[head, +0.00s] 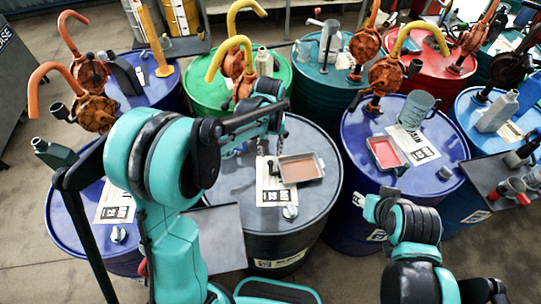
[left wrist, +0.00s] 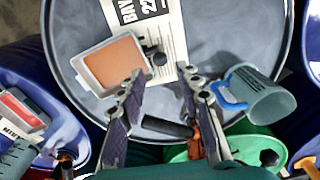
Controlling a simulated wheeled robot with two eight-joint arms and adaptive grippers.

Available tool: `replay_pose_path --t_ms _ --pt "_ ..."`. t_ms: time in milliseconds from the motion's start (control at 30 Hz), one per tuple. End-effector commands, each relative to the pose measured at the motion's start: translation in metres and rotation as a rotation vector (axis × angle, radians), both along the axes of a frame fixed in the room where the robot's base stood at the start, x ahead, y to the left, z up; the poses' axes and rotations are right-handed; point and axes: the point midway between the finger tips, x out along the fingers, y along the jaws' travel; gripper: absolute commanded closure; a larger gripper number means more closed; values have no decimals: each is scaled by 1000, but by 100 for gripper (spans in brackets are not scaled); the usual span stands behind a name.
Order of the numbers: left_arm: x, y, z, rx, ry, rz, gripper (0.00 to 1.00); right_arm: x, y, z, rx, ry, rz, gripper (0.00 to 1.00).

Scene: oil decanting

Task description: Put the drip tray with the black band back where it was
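A shallow grey drip tray (head: 302,168) with brown-orange content lies on the dark grey drum. It also shows in the left wrist view (left wrist: 113,64), with a black knobbed piece at its edge; I cannot make out a black band. A second drip tray (head: 388,153), with red content, lies on the blue drum to the right. My left gripper (left wrist: 163,80) is open and empty above the grey drum, one fingertip overlapping the brown tray's near corner in the left wrist view. In the head view its fingers are largely hidden. My right gripper (head: 366,205) is in front of the blue drum; its opening is unclear.
The grey drum lid (head: 233,183) carries a paper label (head: 270,190). A grey mug with a blue handle (left wrist: 262,97) is close to the left gripper. Orange hand pumps (head: 386,76) and several more drums stand around. A jug (head: 415,110) stands on the blue drum.

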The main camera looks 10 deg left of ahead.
Motion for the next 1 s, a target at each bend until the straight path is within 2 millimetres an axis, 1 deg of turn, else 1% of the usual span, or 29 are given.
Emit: replay_pose_path --t_ms 133,267,367,400,467,500,600,700,800,900,1000 --pt "-4 2 15 -2 -12 -3 66 0 0 1 0 0 0 60" --pt "-22 12 39 -7 -73 -21 66 0 0 1 0 0 0 60" --pt "-46 23 65 -10 -151 -45 66 0 0 1 0 0 0 60" --pt "-56 28 74 -10 -187 -57 66 0 0 1 0 0 0 60" --pt "-73 35 86 -7 -241 -74 66 0 0 1 0 0 0 60" --pt "-84 39 92 -5 -276 -84 66 0 0 1 0 0 0 60" --pt "-112 49 103 6 -365 -113 66 0 0 1 0 0 0 60" --pt "-138 57 108 21 -450 -138 66 0 0 1 0 0 0 60" --pt "-158 64 107 40 -520 -161 66 0 0 1 0 0 0 60" --pt "-171 67 104 54 -572 -178 66 0 0 1 0 0 0 60" --pt "-178 70 102 65 -603 -187 66 0 0 1 0 0 0 60"
